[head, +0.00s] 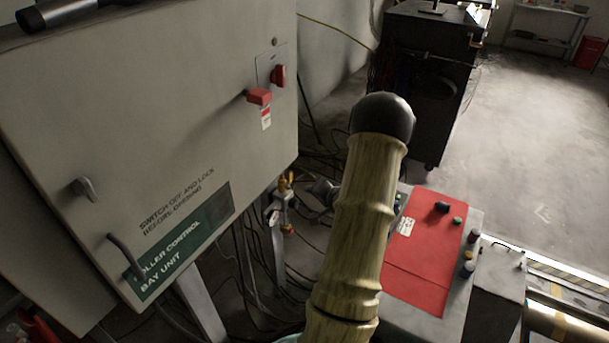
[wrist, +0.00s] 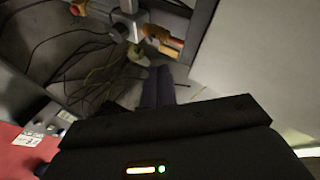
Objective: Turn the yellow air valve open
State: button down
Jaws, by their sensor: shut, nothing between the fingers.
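The air valve's yellow handle (head: 284,185) stands on a small fitting by the cabinet's leg in the head view. In the wrist view an orange-yellow part (wrist: 157,33), which looks like this handle, lies just beyond the fingertips. My gripper (wrist: 158,70) shows in the wrist view as two dark fingers pressed together, with nothing between them. Its tips point towards the orange-yellow part; I cannot tell whether they touch it.
The grey control cabinet (head: 150,130) with red switches (head: 259,97) fills the left. A console with a red panel (head: 425,252) stands at the right of my arm. Loose cables (wrist: 88,75) lie on the floor below the valve. Open floor (head: 525,130) lies at the far right.

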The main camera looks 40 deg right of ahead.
jog(key=w+a+r+n+g, duration=0.2)
jog(key=a+r+n+g, duration=0.15)
jog(key=a, duration=0.55)
jog(key=w+a+r+n+g, duration=0.15)
jog(key=a+n, duration=0.25)
jog(key=a, duration=0.5)
jog(key=s+a+r+n+g+y, duration=0.1)
jog(key=s+a+r+n+g, duration=0.1)
jog(key=s+a, duration=0.5)
jog(key=s+a+r+n+g, duration=0.1)
jog(key=s+a+n+g, duration=0.2)
jog(key=s+a, duration=0.4)
jog(key=a+n, duration=0.1)
jog(key=a, duration=0.4)
jog(key=shift+s+a+r+y, duration=0.15)
jog(key=shift+a+r+y, duration=0.2)
jog(key=shift+r+y, duration=0.05)
jog(key=shift+s+d+n, duration=0.1)
jog(key=shift+n, duration=0.15)
